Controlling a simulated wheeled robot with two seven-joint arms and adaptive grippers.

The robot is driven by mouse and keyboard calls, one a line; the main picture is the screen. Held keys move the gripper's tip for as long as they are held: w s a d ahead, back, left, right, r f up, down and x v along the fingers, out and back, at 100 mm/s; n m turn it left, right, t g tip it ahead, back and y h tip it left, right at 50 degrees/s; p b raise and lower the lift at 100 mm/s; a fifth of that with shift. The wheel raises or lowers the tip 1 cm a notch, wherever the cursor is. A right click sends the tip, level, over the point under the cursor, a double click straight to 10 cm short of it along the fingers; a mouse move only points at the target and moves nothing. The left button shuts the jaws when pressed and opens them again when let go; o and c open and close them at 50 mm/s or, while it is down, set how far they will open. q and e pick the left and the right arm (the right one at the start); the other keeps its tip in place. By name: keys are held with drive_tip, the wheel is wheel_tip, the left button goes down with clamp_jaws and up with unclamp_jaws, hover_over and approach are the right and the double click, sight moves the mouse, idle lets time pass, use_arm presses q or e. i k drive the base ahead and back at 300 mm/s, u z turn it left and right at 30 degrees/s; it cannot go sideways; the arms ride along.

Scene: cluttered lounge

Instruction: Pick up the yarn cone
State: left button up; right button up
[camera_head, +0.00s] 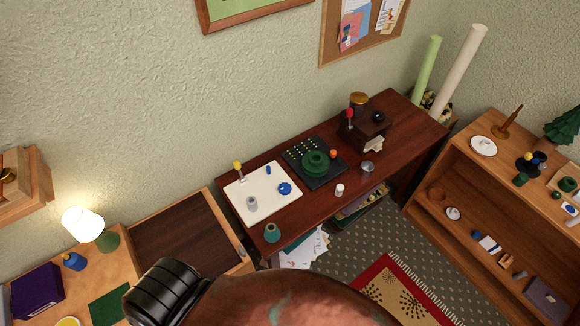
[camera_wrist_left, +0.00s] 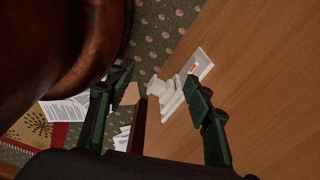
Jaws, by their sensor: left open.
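A small teal tapered object (camera_head: 271,233) with a dark top stands upright near the front left edge of the dark red desk (camera_head: 312,216); it looks like the yarn cone. In the left wrist view my left gripper (camera_wrist_left: 159,82) is open, its two dark green fingers wide apart with nothing held. No yarn cone can be made out in that view. In the head view my own arm covers the bottom middle and hides the left gripper. My right gripper is in neither view.
A white board (camera_head: 234,201) and a dark panel (camera_head: 330,178) with a green round part lie on the desk. A lit lamp (camera_head: 84,226) stands at the left. In the wrist view a white stepped fitting (camera_wrist_left: 172,97) sits on a wooden surface (camera_wrist_left: 265,75) beyond the fingers.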

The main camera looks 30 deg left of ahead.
sight(272, 234)
drive_tip(key=z, duration=1.65)
drive_tip(key=k, duration=0.1)
drive_tip(key=u, duration=2.85)
